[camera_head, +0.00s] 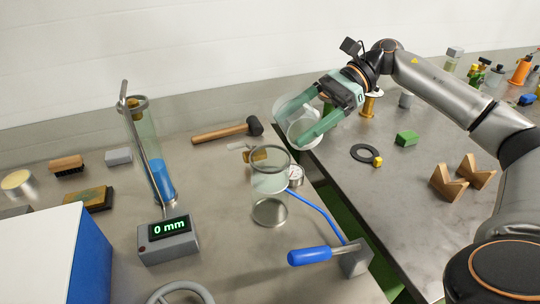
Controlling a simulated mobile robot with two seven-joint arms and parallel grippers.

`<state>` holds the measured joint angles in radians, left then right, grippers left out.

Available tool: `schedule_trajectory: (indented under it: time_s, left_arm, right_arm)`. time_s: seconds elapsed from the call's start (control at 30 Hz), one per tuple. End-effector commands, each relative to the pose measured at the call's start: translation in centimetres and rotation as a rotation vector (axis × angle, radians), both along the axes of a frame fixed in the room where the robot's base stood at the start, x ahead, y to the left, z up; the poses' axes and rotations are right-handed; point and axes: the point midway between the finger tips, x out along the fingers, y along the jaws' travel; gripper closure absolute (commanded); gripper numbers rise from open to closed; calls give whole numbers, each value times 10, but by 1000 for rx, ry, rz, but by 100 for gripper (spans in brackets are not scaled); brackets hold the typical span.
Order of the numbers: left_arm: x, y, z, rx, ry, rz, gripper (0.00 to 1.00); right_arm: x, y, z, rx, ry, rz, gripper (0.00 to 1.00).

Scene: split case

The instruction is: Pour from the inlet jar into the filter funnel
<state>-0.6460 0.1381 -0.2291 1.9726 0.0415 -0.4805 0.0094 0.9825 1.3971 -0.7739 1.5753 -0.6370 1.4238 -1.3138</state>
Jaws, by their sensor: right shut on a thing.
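My right gripper (297,121) is shut on a clear glass jar (291,106), which looks like the inlet jar. The green fingers lie along both sides of the jar and hide part of it. The jar is held in the air, looks tilted, and its contents cannot be made out. An open clear vessel with a dark rim (270,171), which looks like the filter funnel, stands below and slightly left of the jar, apart from it. My left gripper is not in view.
A tall tube with blue liquid (161,180) stands left, behind a display box reading 0 mm (168,240). A gauge (295,175), blue hose (318,204) and blue-handled lever (310,256) lie near the vessel. A hammer (225,132) lies behind. A gap separates the right bench (400,210).

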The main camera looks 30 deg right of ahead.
Motion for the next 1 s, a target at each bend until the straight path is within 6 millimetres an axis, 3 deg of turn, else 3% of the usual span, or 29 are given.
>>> schedule_trajectory:
  time_s: [0.33,0.8,1.0]
  left_arm:
    - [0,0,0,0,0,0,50]
    - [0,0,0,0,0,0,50]
    - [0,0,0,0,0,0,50]
  right_arm:
    - [0,14,23,-174,-7,1,77]
    - [0,17,10,-406,0,1,77]
    - [0,16,8,-427,3,1,77]
